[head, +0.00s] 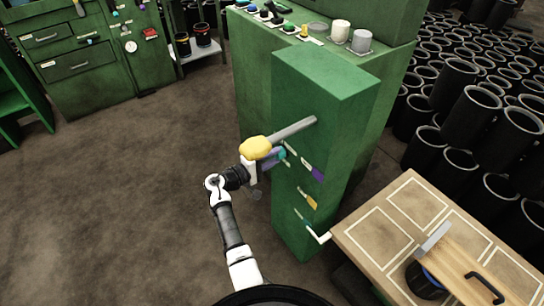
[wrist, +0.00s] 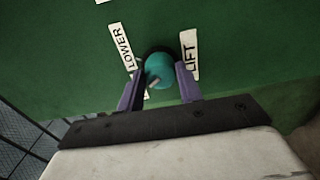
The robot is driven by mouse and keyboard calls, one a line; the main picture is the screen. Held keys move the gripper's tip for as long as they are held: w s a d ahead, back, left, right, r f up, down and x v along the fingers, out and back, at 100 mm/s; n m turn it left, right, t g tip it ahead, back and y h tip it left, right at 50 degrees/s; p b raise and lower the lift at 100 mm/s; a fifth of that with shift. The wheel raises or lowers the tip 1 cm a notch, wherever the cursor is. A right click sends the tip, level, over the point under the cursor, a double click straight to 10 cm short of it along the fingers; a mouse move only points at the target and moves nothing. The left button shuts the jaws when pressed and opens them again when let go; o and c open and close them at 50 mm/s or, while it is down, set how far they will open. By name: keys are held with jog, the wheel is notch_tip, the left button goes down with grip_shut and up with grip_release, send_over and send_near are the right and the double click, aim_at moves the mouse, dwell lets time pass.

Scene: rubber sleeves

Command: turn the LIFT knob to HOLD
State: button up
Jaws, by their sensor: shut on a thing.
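A teal round knob (wrist: 159,70) sits on the green panel in the wrist view. A white LOWER label (wrist: 121,47) is at its upper left and a LIFT label (wrist: 189,52) at its right. A short pale mark shows on the knob's lower left. My gripper (wrist: 160,78) has its purple fingers on both sides of the knob, shut on it. The fingers partly cover the labels, and I cannot read HOLD. In the head view my gripper (head: 272,157) is at the face of the green cabinet (head: 318,115), partly behind a yellow grip.
The yellow grip (head: 255,148) ends a grey bar (head: 292,130) close above my gripper. A white lever (head: 318,237) sticks out lower on the cabinet. A wooden table (head: 400,222) stands at the right, with black tubes (head: 470,115) behind. The floor at the left is clear.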

dwell(0.4)
jog(key=o, duration=1)
jog(key=b+v, duration=0.2)
jog(key=v, duration=1.2)
